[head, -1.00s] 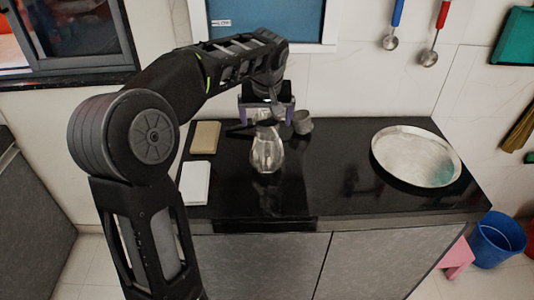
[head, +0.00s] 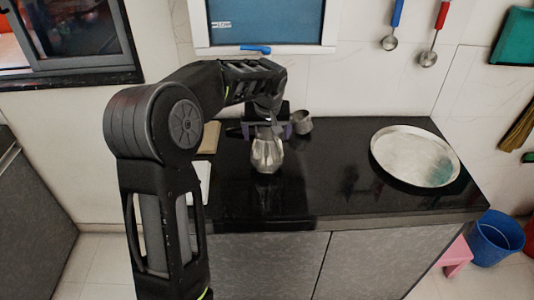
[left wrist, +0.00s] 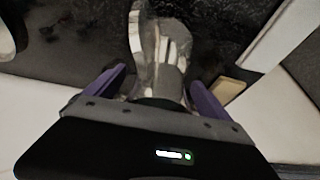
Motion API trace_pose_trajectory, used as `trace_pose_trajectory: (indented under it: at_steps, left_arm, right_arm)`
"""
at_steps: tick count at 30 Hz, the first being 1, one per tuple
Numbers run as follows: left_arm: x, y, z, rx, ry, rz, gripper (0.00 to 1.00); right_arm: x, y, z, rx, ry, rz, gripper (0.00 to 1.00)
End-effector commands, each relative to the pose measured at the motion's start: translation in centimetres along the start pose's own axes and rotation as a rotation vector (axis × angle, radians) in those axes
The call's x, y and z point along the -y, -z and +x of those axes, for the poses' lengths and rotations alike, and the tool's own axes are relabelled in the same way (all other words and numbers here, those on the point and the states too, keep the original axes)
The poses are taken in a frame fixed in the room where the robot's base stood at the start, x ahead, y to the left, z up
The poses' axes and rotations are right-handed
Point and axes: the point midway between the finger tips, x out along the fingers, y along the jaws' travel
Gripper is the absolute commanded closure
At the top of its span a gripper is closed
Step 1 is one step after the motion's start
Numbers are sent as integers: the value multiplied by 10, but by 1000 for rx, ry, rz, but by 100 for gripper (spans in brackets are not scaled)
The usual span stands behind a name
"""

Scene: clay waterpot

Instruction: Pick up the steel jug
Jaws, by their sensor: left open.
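The steel jug (head: 267,156) stands upright on the black counter (head: 330,185), shiny and wide-bodied with a narrower top. My left gripper (head: 267,130) is open at the jug's upper part, with one purple finger on each side. In the left wrist view, the jug (left wrist: 150,38) reaches down between the two purple fingers of the left gripper (left wrist: 156,84). Gaps show on both sides, and neither finger appears closed on it. The jug's top is partly hidden by the gripper. My right gripper is not in view.
A small grey cup (head: 302,122) stands just right and behind the gripper. A large round steel tray (head: 415,156) lies at the right. A tan block (head: 210,137) and a white block (head: 204,178), partly hidden by my arm, lie at the left. The counter between jug and tray is clear.

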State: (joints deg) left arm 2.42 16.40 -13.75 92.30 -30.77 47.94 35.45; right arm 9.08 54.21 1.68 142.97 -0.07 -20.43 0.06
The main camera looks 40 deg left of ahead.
Motion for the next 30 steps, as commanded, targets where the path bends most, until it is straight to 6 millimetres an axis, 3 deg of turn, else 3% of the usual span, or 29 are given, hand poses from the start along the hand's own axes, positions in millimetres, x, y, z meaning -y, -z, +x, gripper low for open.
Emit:
trace_pose_trajectory:
  at_steps: [18, 30]
  left_arm:
    - [0, 0, 1, -1, -1, 0, 8]
    - [0, 0, 1, -1, -1, 0, 41]
  right_arm:
    - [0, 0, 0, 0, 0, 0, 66]
    - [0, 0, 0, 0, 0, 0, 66]
